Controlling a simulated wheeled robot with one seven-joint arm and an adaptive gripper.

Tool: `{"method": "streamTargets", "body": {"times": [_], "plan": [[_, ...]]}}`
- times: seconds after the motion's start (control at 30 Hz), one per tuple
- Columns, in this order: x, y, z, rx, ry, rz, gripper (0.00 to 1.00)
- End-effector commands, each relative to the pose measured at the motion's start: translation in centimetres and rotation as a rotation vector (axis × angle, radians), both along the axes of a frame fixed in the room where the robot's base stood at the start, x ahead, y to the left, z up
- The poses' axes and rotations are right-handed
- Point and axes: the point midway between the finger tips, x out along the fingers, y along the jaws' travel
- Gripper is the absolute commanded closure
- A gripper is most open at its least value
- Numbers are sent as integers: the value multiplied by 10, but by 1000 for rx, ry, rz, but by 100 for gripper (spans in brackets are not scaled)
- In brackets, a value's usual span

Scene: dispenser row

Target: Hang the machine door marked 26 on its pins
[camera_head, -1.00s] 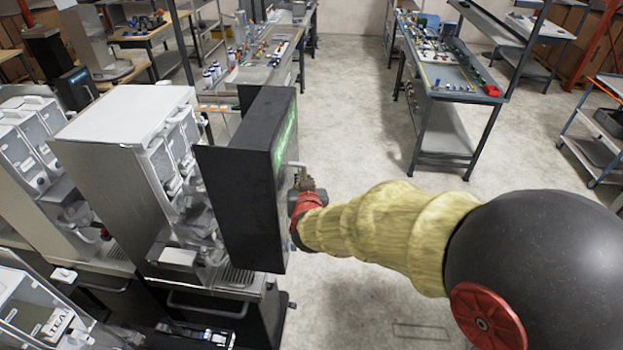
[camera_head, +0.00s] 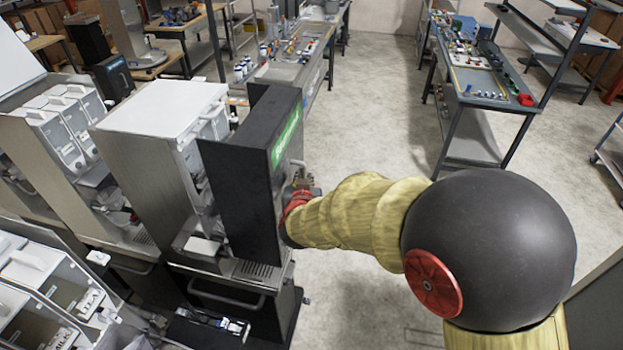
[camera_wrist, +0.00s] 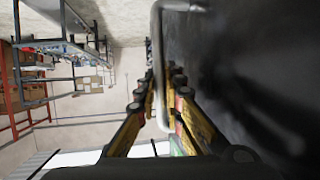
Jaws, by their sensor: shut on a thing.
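The machine door (camera_head: 240,190) is a tall dark panel with a green-lit strip on its outer face. It stands upright close in front of the open front of the middle dispenser (camera_head: 160,160). I cannot tell whether it touches its pins, which are hidden behind it, and I cannot read a number on it. My gripper (camera_head: 300,185) is shut on the door's metal handle. In the wrist view the fingers (camera_wrist: 157,100) close around the bar of the handle (camera_wrist: 158,60), with the dark door face (camera_wrist: 250,70) at right.
More dispensers (camera_head: 55,130) stand in the row to the left. A drip tray (camera_head: 255,270) juts out below the door. A workbench with parts (camera_head: 475,90) stands at the back right. The floor (camera_head: 370,110) between the benches is clear.

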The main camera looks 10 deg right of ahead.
Motion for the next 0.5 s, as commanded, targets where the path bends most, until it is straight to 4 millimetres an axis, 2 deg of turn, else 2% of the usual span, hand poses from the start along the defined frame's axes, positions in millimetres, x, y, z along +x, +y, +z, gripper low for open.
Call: {"method": "streamTargets", "body": {"times": [0.03,0.5], "plan": [[3,4,4,2,-6,1,100],[14,35,5,2,-7,1,100]]}}
